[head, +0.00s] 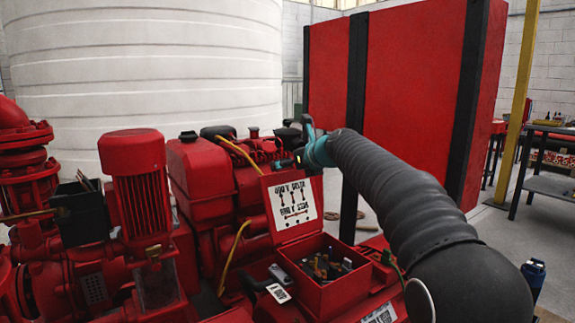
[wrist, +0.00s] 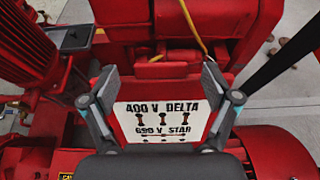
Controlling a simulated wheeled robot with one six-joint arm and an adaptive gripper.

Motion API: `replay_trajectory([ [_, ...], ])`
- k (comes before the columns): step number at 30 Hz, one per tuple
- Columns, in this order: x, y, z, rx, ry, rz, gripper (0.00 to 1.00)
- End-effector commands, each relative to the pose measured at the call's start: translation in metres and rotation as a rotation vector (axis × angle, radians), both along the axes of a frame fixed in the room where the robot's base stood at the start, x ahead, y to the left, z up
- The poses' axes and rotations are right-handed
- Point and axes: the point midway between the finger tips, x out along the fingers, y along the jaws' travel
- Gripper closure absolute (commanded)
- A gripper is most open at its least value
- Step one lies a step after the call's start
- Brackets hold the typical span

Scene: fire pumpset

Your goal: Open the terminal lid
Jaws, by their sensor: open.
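The terminal lid (head: 293,203) is red with a white wiring label and stands raised at the back edge of the terminal box (head: 322,292). The box is open at the top, and its dark terminals and small metal parts show inside. In the head view my gripper (head: 305,148) is near the lid's top, partly hidden by my arm.
A red motor (head: 138,185) and pipework stand at the left. Yellow cables (head: 238,152) run behind the lid. A tall red cabinet (head: 415,85) stands behind my arm, and a big white tank (head: 150,70) is at the back left.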

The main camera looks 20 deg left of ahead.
Motion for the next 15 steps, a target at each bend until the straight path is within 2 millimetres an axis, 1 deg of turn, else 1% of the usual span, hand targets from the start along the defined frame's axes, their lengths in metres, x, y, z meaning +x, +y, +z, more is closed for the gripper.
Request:
replay_trajectory([
  [1,0.003,0.0038,-0.0023,-0.001,0.001,0.0,0.12],
  [6,0.0076,0.0098,-0.0051,0.0,0.0,-0.001,0.12],
  [15,0.0081,0.0107,-0.0059,0.0,0.0,-0.001,0.12],
])
